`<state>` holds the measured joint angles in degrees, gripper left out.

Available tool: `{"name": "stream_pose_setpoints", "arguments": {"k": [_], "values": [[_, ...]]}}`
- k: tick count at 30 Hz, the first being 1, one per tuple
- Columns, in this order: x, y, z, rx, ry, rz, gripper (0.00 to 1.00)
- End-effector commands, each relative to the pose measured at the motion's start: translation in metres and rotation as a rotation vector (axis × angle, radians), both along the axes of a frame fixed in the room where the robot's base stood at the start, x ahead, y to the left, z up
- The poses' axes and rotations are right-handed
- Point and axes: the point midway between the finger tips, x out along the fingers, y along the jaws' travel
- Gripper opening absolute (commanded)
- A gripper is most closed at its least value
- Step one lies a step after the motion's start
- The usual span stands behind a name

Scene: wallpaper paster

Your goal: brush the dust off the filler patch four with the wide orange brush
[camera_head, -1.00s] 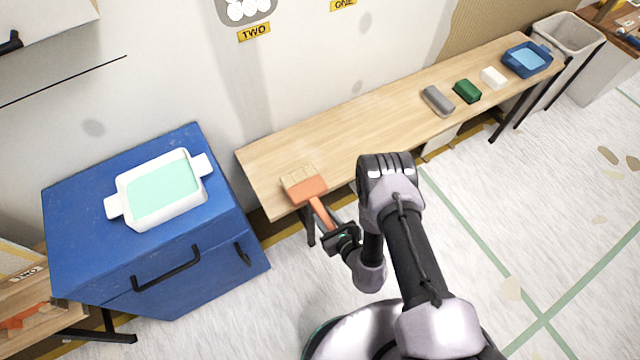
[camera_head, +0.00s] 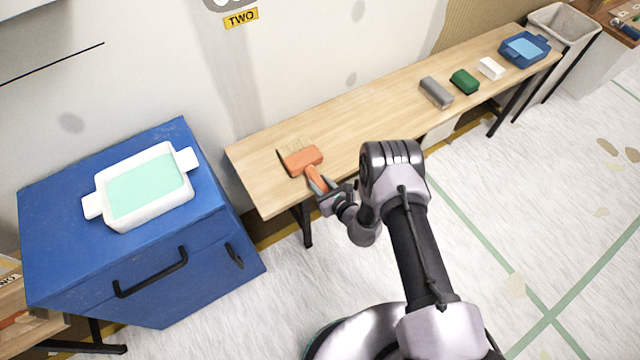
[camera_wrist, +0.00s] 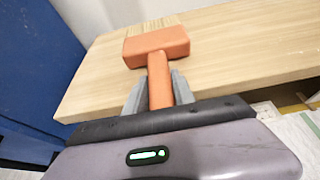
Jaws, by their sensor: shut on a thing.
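The wide orange brush (camera_head: 303,160) has an orange head and handle and pale bristles, and is at the left end of the wooden bench. My gripper (camera_head: 325,192) is shut on its handle. In the wrist view the brush (camera_wrist: 156,45) points away from me, its handle between the two grey fingers of my gripper (camera_wrist: 160,92). The bristles lie over the bench top; I cannot tell whether they touch it. Wall signs TWO (camera_head: 241,18) and part of a patch above it show at the top edge. Filler patch four is not in view.
The bench (camera_head: 370,120) runs along the wall and holds a grey block (camera_head: 436,92), a green block (camera_head: 464,81), a white block (camera_head: 491,68) and a blue tray (camera_head: 524,50). A blue cabinet (camera_head: 75,195) with a white tray (camera_head: 100,205) stands at left.

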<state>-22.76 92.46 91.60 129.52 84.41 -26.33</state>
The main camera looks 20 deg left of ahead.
Motion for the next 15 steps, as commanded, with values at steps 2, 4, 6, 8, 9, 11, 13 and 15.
{"name": "stream_pose_setpoints", "arguments": {"k": [2, 4, 6, 8, 9, 11, 13, 15], "values": [[0.0001, 0.0001, -0.0039, 0.001, -0.001, 0.000, 0.00], [-0.0002, 0.0000, -0.0032, 0.000, 0.000, 0.000, 0.40], [-0.0002, -0.0001, -0.0029, 0.000, 0.000, 0.000, 0.53], [-0.0002, -0.0001, -0.0028, 0.000, 0.000, 0.000, 0.53], [-0.0002, -0.0001, -0.0029, 0.000, 0.000, 0.000, 0.53], [-0.0003, -0.0001, -0.0029, 0.000, 0.000, 0.000, 0.53], [-0.0002, -0.0001, -0.0029, 0.000, 0.000, 0.000, 0.53], [-0.0004, -0.0001, -0.0026, 0.000, 0.000, 0.000, 0.53]]}}
